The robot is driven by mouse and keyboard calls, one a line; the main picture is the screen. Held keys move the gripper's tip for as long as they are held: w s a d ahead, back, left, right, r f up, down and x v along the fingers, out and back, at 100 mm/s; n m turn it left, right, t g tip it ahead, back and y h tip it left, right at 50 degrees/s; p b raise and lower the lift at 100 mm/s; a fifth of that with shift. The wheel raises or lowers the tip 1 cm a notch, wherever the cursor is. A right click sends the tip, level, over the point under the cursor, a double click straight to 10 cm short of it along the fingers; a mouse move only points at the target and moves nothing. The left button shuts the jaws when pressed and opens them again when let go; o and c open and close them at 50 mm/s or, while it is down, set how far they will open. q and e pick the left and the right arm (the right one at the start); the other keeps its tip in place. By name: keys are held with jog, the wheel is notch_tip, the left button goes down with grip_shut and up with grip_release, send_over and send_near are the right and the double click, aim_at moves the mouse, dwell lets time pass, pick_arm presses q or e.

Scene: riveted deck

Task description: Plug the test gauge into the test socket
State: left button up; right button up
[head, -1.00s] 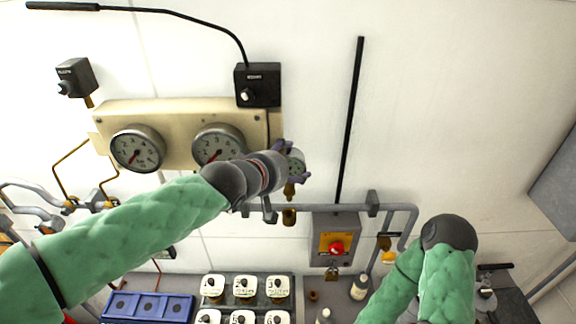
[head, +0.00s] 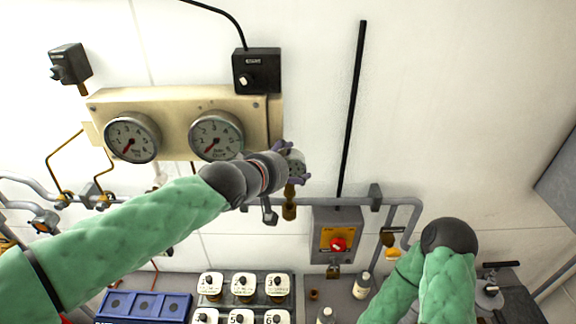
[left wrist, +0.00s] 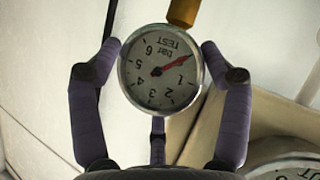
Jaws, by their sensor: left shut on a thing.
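My left gripper (head: 296,166) is shut on the test gauge (left wrist: 160,70), a round white dial marked TEST with a red needle. In the head view the gauge is seen edge-on, stem down, over the brass test socket (head: 289,210) at the grey pipe. The stem meets or lines up with the socket top; I cannot tell how deep it sits. My right gripper is out of view.
A cream panel with two gauges (head: 132,137) (head: 216,135) is left of my gripper. A black box (head: 257,71) hangs above. A grey box with a red button (head: 338,243) is right of the socket. Several labelled jars (head: 243,286) and a blue tray (head: 146,306) stand below.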

pick_arm(q)
jog(key=shift+b, duration=1)
dwell(1.2)
dwell(0.5)
jog(key=b, duration=0.5)
send_over(288, 197)
jog(key=shift+w+f, duration=0.1)
jog(key=shift+f, duration=1.95)
jog(key=o, duration=1.7)
jog(key=shift+c, duration=0.2)
jog(key=v, duration=1.2)
